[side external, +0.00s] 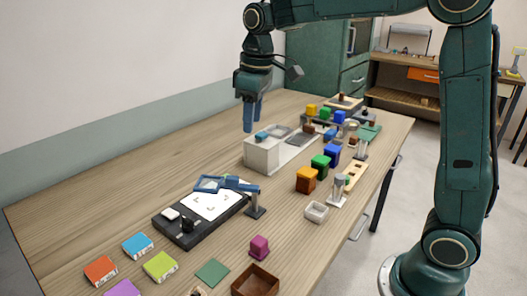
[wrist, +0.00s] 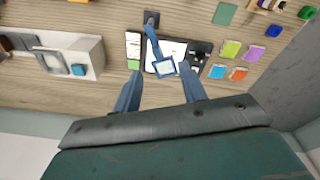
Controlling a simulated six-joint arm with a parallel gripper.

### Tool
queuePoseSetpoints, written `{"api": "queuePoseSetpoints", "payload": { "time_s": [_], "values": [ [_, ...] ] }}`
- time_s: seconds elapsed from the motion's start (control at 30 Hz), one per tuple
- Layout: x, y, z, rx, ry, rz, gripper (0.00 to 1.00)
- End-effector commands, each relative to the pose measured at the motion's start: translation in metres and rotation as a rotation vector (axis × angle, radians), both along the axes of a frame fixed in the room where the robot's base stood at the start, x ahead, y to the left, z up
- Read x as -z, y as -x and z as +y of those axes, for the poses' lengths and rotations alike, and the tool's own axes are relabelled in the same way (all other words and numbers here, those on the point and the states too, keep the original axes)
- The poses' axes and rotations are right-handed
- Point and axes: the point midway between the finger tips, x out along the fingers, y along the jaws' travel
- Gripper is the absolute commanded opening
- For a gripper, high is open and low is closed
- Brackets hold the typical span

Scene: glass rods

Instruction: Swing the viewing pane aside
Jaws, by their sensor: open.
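The viewing pane (side external: 209,184) is a small blue square frame with a clear middle. It hangs on a blue arm from a grey post (side external: 256,204). It lies over the far end of a dark board (side external: 166,232) with white panels. In the wrist view the pane (wrist: 164,67) shows near the fingertips, its arm running up to the post (wrist: 151,20). My gripper (side external: 250,127) is open and empty, pointing down. It is above the table, apart from the pane. In the wrist view its fingers (wrist: 161,84) frame the pane's lower area from either side.
A white box (side external: 262,155) stands on the table beyond the board, below my gripper. Coloured blocks (side external: 306,180) stand to the right. A brown tray (side external: 255,280) and several coloured tiles (side external: 137,245) lie near the front. The table's left strip is clear.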

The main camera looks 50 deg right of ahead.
Motion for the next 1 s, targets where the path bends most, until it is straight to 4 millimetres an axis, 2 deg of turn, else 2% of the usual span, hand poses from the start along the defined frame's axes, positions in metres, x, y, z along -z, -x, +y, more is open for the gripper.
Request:
{"api": "queuePoseSetpoints", "payload": {
  "time_s": [0.03,0.2,0.4,0.6,1.0],
  "values": [
    [0.007,-0.012,0.0,-0.014,0.002,0.019,0.42],
    [0.026,-0.044,0.0,-0.063,0.006,0.067,0.42],
    [0.046,-0.069,0.0,-0.105,0.007,0.108,0.42],
    [0.053,-0.078,0.0,-0.121,0.007,0.122,0.42],
    [0.062,-0.077,0.0,-0.122,0.007,0.123,0.42]
  ]
}}
